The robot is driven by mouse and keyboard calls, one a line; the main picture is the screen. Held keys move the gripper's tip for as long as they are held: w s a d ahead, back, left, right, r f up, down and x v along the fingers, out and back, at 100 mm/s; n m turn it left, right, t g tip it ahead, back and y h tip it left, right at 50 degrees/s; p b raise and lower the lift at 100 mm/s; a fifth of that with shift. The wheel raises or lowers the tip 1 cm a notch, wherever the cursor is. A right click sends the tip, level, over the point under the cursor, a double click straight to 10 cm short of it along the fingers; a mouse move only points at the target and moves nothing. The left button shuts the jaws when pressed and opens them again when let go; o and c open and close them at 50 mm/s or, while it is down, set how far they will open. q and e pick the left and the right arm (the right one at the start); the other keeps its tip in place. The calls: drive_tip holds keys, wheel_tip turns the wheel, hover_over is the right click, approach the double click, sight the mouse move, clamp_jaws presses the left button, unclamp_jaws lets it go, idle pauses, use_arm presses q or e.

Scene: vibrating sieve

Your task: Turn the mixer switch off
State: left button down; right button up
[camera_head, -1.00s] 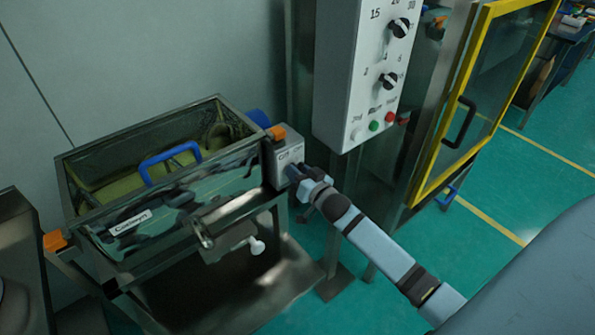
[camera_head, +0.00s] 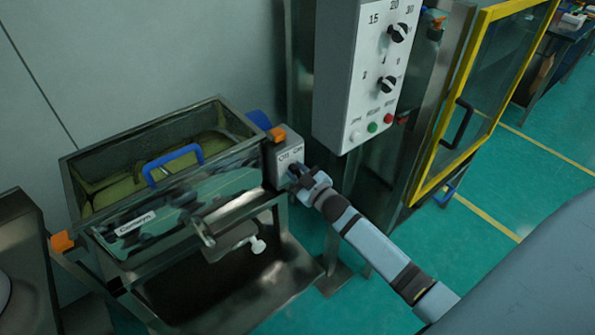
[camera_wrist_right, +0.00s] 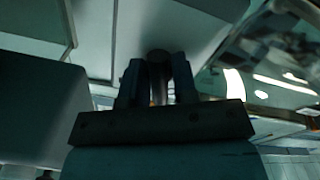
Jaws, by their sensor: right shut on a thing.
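The switch box (camera_head: 289,154) is a small grey box marked with off and on labels, at the right end of the sieve machine. My right gripper (camera_head: 297,172) is at the front face of this box. In the right wrist view, the two dark fingers (camera_wrist_right: 158,82) are close together around a dark round knob (camera_wrist_right: 159,58), which I take to be the switch. The knob is mostly hidden by the gripper in the head view. My left gripper is not in view.
The metal sieve tank (camera_head: 165,215) with a blue handle (camera_head: 174,160) stands left of the box. A tall white control panel (camera_head: 362,75) with knobs and buttons is behind and right. A yellow-framed door (camera_head: 470,95) stands farther right, with open green floor around it.

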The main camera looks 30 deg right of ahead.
drive_tip(key=shift+n, duration=1)
drive_tip(key=o, duration=0.9)
drive_tip(key=s, duration=0.9)
drive_tip(key=s+d, duration=0.1)
drive_tip(key=s, duration=0.3)
drive_tip(key=shift+s+f, duration=0.15)
drive_tip(key=shift+s, duration=0.25)
